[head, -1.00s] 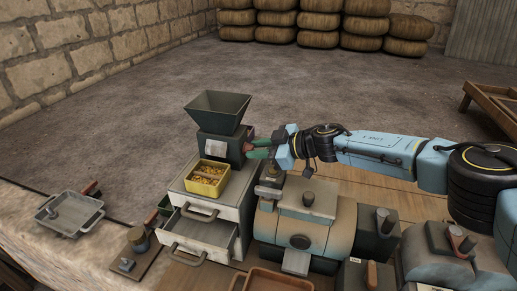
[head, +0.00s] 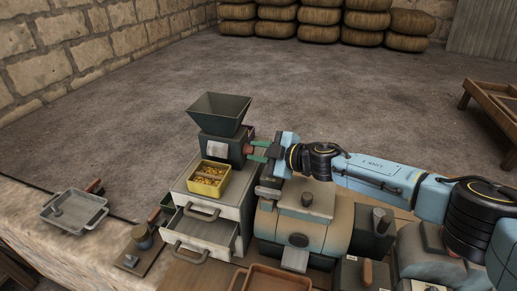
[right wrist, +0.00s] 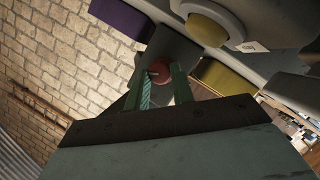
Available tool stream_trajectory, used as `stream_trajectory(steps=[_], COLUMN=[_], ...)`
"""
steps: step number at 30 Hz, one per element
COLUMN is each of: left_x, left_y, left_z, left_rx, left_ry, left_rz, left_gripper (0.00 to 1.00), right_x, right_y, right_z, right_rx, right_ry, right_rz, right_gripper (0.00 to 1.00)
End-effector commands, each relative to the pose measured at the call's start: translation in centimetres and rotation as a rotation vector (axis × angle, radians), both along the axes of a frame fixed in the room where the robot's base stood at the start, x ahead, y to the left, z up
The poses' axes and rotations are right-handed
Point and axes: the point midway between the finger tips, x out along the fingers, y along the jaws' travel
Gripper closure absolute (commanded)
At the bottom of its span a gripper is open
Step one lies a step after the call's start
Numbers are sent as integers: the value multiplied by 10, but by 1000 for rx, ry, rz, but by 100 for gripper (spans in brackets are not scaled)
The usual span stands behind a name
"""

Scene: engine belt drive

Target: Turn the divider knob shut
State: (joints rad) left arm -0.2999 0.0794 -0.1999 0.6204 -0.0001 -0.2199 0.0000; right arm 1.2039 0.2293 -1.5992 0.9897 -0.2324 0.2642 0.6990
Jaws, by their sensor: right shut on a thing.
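The divider is a dark grey box with a hopper (head: 220,113) on top, standing on a pale cabinet. Its red knob (head: 248,149) is on the box's right side. My right gripper (head: 258,151) reaches it from the right, with green fingers one on each side of the knob. In the right wrist view the red knob (right wrist: 160,71) sits between the fingertips and the gripper (right wrist: 163,85) is shut on it. The fingers hide parts of the knob, so its exact angle is unclear. My left gripper is out of view.
A yellow two-part tray (head: 208,192) with golden pieces stands in front of the divider. The cabinet (head: 235,207) below has open drawers. A tan-blue machine (head: 300,222) stands close under my right arm. A grey tray (head: 73,212) lies at left.

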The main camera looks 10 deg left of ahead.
Motion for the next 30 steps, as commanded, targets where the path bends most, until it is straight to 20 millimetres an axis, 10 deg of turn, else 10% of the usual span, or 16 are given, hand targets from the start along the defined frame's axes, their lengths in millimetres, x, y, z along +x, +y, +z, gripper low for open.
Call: stream_trajectory(steps=[24, 25, 30], left_x=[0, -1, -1], left_y=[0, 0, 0], left_z=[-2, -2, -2], left_rx=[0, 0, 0], left_ry=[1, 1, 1], left_rz=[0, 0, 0], left_gripper=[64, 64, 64], right_x=[-1, -1, -1], right_y=[0, 0, 0], right_z=[-1, -1, -1], right_rx=[-26, -26, -26], right_ry=[-132, -132, -132], right_rz=[1, 1, 1], right_gripper=[99, 72, 54])
